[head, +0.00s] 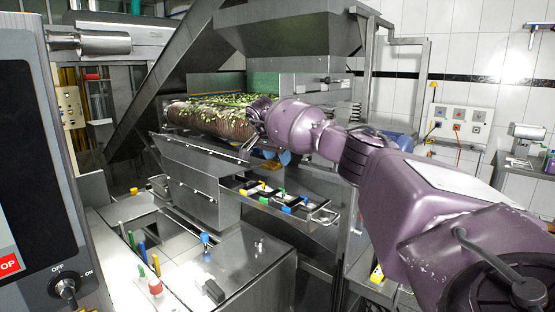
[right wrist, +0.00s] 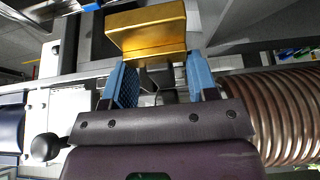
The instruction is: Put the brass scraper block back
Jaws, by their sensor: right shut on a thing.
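The brass scraper block (right wrist: 147,32) shows as a gold, step-shaped block at the top of the right wrist view, at the ends of my blue fingers. My right gripper (right wrist: 160,82) is shut on it. My left gripper is out of view.
The ribbed roller (head: 222,124) is strewn with green leaves; its ribs also show in the right wrist view (right wrist: 275,112). A shelf (head: 312,216) below holds several coloured small tools. A steel table (head: 240,270) stands in front, with a control panel (head: 28,150) at left.

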